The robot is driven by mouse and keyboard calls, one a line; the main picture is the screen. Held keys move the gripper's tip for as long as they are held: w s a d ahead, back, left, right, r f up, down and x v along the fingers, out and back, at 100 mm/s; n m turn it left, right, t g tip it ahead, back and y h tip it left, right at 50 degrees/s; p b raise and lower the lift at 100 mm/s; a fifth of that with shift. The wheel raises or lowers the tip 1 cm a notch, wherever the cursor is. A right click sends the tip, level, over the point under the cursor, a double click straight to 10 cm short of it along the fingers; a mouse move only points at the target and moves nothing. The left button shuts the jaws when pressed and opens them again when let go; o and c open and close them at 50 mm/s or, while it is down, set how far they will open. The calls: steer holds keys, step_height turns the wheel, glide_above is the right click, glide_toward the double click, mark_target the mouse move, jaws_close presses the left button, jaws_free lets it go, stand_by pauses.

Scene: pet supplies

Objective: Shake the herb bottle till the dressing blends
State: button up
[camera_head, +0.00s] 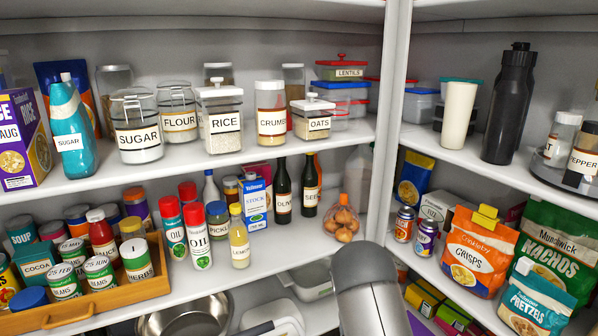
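A jar (138,258) with a yellow lid and a label that seems to read "HERB" stands in the wooden tray (95,305) on the middle shelf at the left. It is upright among several cans and jars. I cannot tell for sure whether it is the herb bottle. Near it are a yellow "LEMON" bottle (239,240), two red-capped "OIL" bottles (197,240) and two dark bottles (283,190). A grey rounded part of my arm rises at the bottom centre, in front of the middle shelf. My gripper's fingers are not visible.
Upper shelf holds labelled canisters such as "SUGAR" (137,125) and "RICE" (220,120). Snack bags (480,250) and a dark bottle (509,105) stand on the right shelves. Onions (341,222) sit right of the dark bottles. Some bare middle shelf shows in front of the oils.

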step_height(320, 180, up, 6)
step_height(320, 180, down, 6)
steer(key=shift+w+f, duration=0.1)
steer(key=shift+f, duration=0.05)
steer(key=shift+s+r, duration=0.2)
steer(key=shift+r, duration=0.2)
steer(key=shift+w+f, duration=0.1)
